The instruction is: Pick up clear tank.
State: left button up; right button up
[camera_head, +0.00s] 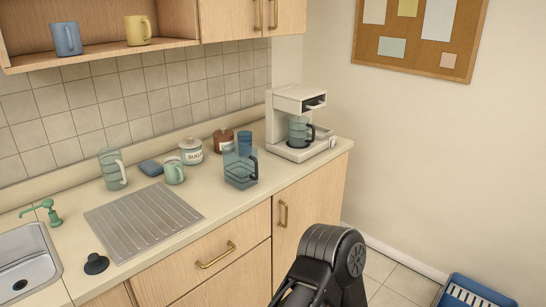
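A clear, bluish, box-shaped tank (238,172) with a dark handle on its right side stands upright on the counter, left of the coffee maker (290,103). Its see-through walls let the counter show through. A black arm link of mine rises at the bottom centre, below the counter front and apart from the tank. Neither of my grippers shows in the head view, and nothing touches the tank.
A blue cup (244,143), brown jar (223,140), sugar jar (191,151), green mug (174,171) and clear pitcher (112,169) stand near the tank. A ribbed drainboard (145,220) and sink (28,262) lie left. Counter in front of the tank is clear.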

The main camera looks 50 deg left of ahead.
aim_at(240, 159)
jog(key=i+l+u, duration=0.15)
jog(key=i+u, duration=0.35)
jog(key=i+l+u, duration=1.5)
jog(key=l, duration=0.25)
jog(key=k, duration=0.1)
